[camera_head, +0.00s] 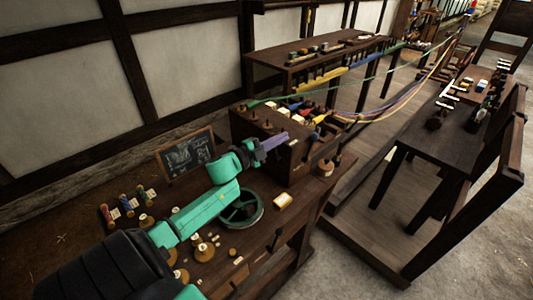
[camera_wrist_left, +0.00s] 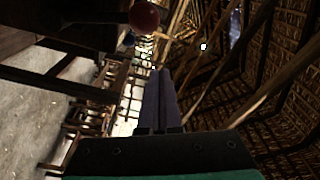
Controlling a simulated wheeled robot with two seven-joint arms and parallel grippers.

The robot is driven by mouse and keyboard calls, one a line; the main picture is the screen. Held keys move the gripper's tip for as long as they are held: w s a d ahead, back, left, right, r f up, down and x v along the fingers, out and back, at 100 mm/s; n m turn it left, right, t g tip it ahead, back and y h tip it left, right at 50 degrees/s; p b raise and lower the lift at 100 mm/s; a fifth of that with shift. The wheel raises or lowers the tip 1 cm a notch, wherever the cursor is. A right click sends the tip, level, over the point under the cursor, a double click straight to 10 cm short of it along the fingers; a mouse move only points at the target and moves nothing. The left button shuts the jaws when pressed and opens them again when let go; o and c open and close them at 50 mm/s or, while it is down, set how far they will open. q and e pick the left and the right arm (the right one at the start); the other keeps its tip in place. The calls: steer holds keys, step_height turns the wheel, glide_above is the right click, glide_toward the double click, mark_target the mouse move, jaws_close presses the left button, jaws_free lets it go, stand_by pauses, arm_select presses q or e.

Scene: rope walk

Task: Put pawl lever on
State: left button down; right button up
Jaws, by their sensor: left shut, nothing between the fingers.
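My left gripper (camera_head: 284,138) is shut and empty, its purple fingers pointing right beside the top of a dark wooden headstock box (camera_head: 290,158). In the left wrist view its two fingers (camera_wrist_left: 160,74) lie together with nothing between them. A round red knob (camera_wrist_left: 145,15) on a dark stem shows at the top of that view, left of the fingertips and apart from them. It may belong to the pawl lever, but I cannot tell. I cannot clearly make out the lever in the head view. My right gripper is not in view.
A green handwheel (camera_head: 240,210) stands on the bench below my left arm. Spools (camera_head: 127,205), brass weights and a slate (camera_head: 186,152) lie around it. Coloured ropes (camera_head: 385,115) run from the headstock box to the back right. A side table (camera_head: 440,145) stands right.

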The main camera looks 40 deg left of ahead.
arm_select(q)
steer(key=b+v, duration=0.1)
steer(key=v, duration=0.8)
steer(key=shift+a+f+b, duration=0.2)
steer(key=shift+a+b, duration=0.1)
steer(key=shift+b, duration=0.1)
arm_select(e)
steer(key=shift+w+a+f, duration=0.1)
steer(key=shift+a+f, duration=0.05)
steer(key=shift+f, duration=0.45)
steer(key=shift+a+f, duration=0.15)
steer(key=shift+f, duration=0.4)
